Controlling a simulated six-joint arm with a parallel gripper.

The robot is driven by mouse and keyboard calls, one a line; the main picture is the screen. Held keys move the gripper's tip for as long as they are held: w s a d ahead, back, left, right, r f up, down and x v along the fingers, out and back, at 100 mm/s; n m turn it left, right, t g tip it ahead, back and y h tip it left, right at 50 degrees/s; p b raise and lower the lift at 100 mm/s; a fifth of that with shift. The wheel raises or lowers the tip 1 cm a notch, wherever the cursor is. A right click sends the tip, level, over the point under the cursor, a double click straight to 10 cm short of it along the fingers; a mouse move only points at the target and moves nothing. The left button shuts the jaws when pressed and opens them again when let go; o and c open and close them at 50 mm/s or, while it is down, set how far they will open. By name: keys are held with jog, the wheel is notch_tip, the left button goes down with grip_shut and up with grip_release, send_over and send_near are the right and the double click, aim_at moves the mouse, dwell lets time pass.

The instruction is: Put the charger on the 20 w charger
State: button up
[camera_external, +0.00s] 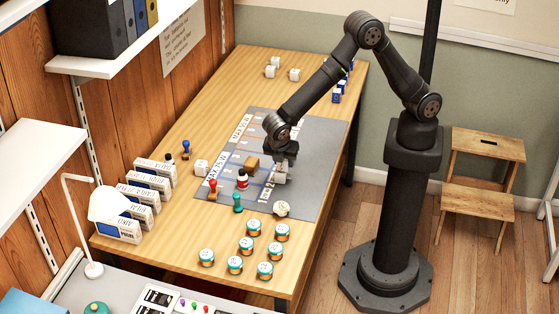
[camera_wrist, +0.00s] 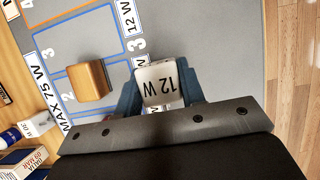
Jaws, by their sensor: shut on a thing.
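In the external view my gripper (camera_external: 284,158) is low over the right part of the grey mat (camera_external: 315,160), with a white block (camera_external: 280,178) just below the jaws. I cannot tell whether what it holds touches anything beneath. Another white cube (camera_external: 201,167) sits left of the mat. Several white cubes (camera_external: 294,75) stand at the far end of the table. No 20 W label is legible on any cube.
A brown block (camera_external: 251,162), also in the wrist view (camera_wrist: 89,81), sits on the mat left of my gripper. Boxes (camera_external: 154,174) line the left; several jars (camera_external: 265,270) stand in front.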

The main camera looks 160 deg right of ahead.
jog(key=o, duration=1)
jog(key=shift+f, duration=0.1)
jog(key=v, duration=1.2)
jog(key=x, duration=1.1)
jog(key=shift+s+f, duration=0.2)
jog(key=shift+r, duration=1.65)
jog(key=shift+f, duration=0.15)
